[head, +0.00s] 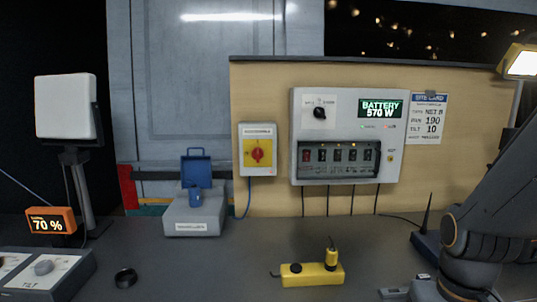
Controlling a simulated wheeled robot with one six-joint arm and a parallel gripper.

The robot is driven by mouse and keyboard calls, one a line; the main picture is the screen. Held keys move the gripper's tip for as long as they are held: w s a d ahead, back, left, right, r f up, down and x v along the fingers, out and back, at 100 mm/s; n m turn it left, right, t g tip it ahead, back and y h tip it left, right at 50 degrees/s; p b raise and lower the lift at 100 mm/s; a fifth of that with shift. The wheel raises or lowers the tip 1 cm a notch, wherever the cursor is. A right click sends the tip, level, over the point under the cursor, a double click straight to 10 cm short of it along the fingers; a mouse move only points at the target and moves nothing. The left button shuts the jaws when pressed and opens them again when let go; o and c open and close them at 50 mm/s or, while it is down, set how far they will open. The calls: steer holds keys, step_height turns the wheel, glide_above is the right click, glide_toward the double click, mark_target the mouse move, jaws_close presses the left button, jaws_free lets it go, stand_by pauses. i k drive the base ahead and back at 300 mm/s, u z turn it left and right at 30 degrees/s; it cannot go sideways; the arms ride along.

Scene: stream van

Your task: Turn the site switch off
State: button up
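Two rotary switches show in the head view, and I cannot read which label names the site switch. A red rotary knob on a yellow plate sits on a small grey wall box (257,152); its handle looks roughly upright, but its exact setting is too small to tell. To its right, a black selector knob (319,112) sits at the top left of a larger grey power panel (394,165). The panel's display (380,108) reads "BATTERY 570 W". A row of several small switches (338,155) lies below, the leftmost red. My gripper is out of view; only my arm shows at the right.
A yellow handheld control (312,274) and a black ring (126,278) lie on the bench. An orange display (50,221) reads "70 %". The bench's middle is mostly clear.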

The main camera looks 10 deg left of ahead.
mark_target(257, 153)
steer(key=z, duration=1.55)
steer(key=k, duration=0.9)
steer(key=u, duration=1.6)
steer(key=i, duration=0.5)
steer(key=z, duration=0.05)
